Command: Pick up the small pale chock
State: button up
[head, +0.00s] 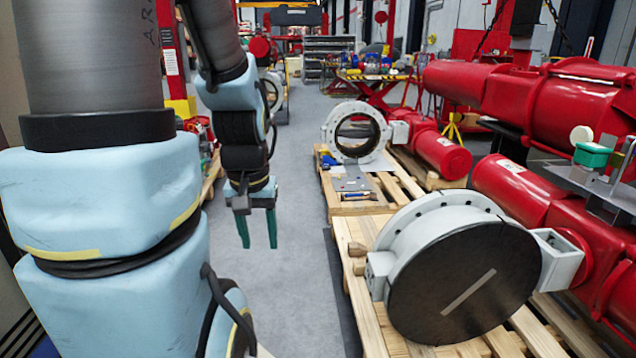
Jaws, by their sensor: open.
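A small pale wooden block (357,249), which looks like the chock, lies on the near pallet (352,282) at its left edge. It is just left of the large white valve with a dark disc (465,280). It is small in the head view, so its exact shape is hard to tell. My gripper (258,245) hangs with its two green fingers pointing down over the grey floor aisle. It is open and empty, and in the picture it is left of the block and apart from it.
A second pallet (352,208) farther back carries an open white valve ring (356,132) and flat tools. Large red actuator cylinders (520,190) fill the right side. The grey floor aisle (300,285) left of the pallets is clear.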

aim_at(359, 265)
jog(key=i, duration=1.95)
jog(key=i+z, duration=0.15)
jog(key=i, duration=0.35)
jog(key=i+j+z, duration=0.15)
jog(key=i, duration=0.3)
jog(key=i+j+z, duration=0.15)
jog(key=i, duration=0.3)
